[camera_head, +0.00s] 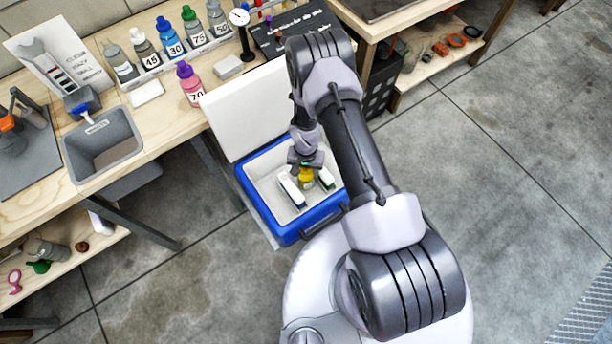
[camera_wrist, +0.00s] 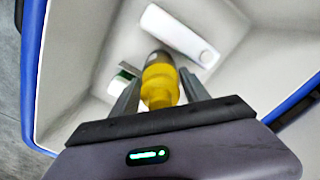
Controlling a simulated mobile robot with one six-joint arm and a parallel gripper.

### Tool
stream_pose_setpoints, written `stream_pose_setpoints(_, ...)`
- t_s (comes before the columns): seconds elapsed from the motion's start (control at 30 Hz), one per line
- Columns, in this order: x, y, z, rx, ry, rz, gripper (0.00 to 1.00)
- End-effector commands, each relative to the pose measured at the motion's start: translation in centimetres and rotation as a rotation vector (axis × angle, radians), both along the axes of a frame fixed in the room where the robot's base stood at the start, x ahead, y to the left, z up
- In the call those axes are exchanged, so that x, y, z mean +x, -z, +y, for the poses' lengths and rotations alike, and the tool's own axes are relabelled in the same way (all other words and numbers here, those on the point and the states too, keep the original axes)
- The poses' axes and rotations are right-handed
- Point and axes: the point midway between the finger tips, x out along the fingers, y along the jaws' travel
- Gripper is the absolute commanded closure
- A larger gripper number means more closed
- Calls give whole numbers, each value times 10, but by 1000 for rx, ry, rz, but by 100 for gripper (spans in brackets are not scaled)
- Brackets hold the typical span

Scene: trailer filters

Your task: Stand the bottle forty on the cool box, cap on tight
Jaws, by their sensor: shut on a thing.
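The cool box (camera_head: 262,213) is blue with a pale inside and stands open on the floor, its white lid (camera_head: 245,112) raised at the back. My gripper (camera_head: 306,166) reaches down into it, shut on a yellow bottle (camera_head: 307,183). In the wrist view the yellow bottle (camera_wrist: 159,84) sits between my gripper's two fingers (camera_wrist: 158,95), with a dark grey end (camera_wrist: 159,58) pointing away from me. I cannot tell if that end is a cap. No number shows on the bottle, and whether it touches the box floor is unclear.
A white pack (camera_head: 291,188) and a white-and-green pack (camera_head: 327,177) lie in the box beside the bottle. On the bench are a pink bottle marked 70 (camera_head: 190,87), a row of numbered bottles (camera_head: 172,42) and a grey basin (camera_head: 105,148). Floor at right is clear.

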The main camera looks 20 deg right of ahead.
Motion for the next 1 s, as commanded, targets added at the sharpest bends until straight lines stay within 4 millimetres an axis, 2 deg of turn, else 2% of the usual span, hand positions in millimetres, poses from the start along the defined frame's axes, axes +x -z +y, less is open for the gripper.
stream_pose_setpoints(0.03,0,13,0,0,0,1,100)
stream_pose_setpoints(0.07,0,17,0,0,0,1,100)
stream_pose_setpoints(0.43,0,20,0,0,-1,0,100)
stream_pose_setpoints(0.47,0,20,0,0,-1,0,42)
stream_pose_setpoints(0.53,0,19,0,0,-1,0,29)
stream_pose_setpoints(0.57,0,19,0,0,-1,0,24)
stream_pose_setpoints(0.87,0,17,0,0,-1,0,24)
stream_pose_setpoints(0.93,0,8,0,0,-1,0,24)
stream_pose_setpoints(1.0,1,-9,0,0,-1,-2,24)
